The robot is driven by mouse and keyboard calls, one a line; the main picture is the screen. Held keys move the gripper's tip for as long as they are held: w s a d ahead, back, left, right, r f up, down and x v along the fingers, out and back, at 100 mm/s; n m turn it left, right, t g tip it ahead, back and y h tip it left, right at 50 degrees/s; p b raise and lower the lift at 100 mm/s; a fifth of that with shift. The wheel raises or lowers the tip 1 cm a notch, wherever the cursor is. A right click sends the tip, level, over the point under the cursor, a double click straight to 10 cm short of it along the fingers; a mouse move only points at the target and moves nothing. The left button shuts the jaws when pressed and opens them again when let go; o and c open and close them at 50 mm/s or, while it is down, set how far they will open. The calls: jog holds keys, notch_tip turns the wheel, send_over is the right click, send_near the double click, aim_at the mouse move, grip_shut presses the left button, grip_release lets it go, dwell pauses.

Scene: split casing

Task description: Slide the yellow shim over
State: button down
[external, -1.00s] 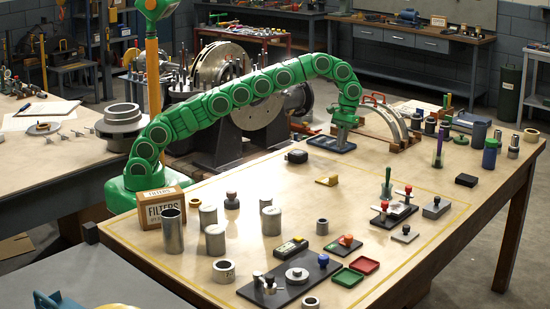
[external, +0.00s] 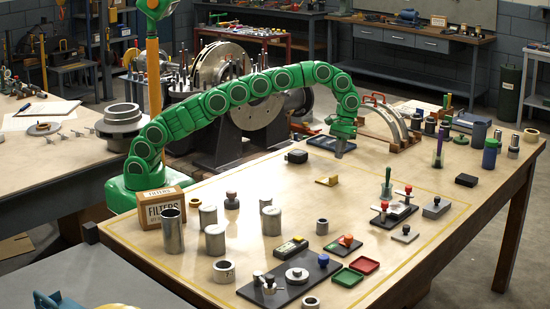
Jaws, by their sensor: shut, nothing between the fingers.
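The yellow shim (external: 327,181) is a small piece lying on the light wooden bench top, near the middle of the bench. My gripper (external: 339,155) hangs from the green arm, pointing down, with its jaws shut and empty. It is beyond the shim in the picture and a little to its right, with a clear gap between them. The fingertips are small in this view, and I cannot tell whether they touch the bench.
A dark flat plate (external: 324,143) lies just behind my gripper. A small black device (external: 297,156) sits to the left. Curved metal shells (external: 388,122) stand behind to the right. The bench around the shim is clear, with stamps and trays towards the front right.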

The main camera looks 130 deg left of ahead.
aim_at(293, 197)
jog(key=x, duration=0.5)
jog(key=shift+d+f, duration=0.1)
jog(key=shift+f, duration=0.2)
jog(key=shift+d+f, duration=0.1)
jog(key=shift+d, duration=1.9)
jog(key=d, duration=2)
jog(key=shift+d, duration=0.25)
